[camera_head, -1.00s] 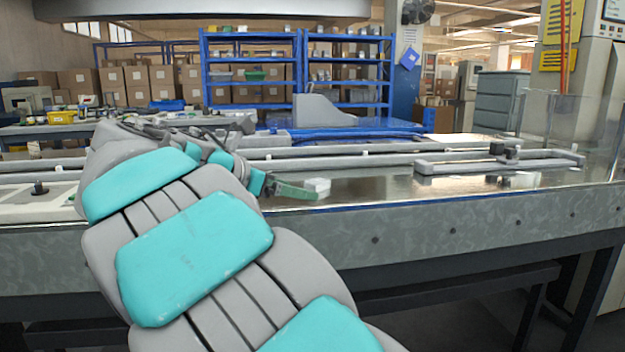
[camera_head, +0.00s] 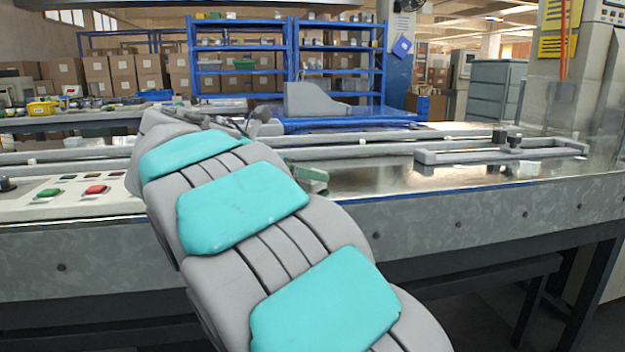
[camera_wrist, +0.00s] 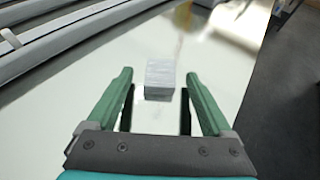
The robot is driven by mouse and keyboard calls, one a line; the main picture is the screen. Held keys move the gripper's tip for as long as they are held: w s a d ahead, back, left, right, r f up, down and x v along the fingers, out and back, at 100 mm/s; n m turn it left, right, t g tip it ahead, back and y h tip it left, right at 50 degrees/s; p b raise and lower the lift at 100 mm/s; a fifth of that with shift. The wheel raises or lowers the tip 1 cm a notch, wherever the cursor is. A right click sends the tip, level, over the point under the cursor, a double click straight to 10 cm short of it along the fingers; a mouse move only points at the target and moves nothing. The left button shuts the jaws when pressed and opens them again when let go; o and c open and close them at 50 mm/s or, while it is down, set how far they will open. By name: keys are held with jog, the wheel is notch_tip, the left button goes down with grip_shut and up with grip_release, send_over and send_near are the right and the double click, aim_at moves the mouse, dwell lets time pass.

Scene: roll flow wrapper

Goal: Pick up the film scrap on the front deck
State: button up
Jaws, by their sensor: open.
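The film scrap (camera_wrist: 160,78) shows in the wrist view as a small pale grey block on the shiny metal deck (camera_wrist: 85,105). It lies in the picture between the two fingertips of my gripper (camera_wrist: 160,76), with a gap on each side. The green fingers are open and hold nothing. Dark reflections of the fingers show on the deck below them. In the head view my gripper (camera_head: 311,179) is partly behind my own arm, over the front deck (camera_head: 375,183). I cannot make out the scrap there.
Grey rails (camera_wrist: 60,42) run along the deck at the upper left of the wrist view. A raised grey frame (camera_head: 500,153) stands on the deck to the right. A panel with green and red buttons (camera_head: 95,190) is at the left. Bare deck lies right of my gripper.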

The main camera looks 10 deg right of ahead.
jog(key=shift+w+d+f, duration=0.15)
jog(key=shift+d, duration=0.05)
grip_shut()
dwell(0.6)
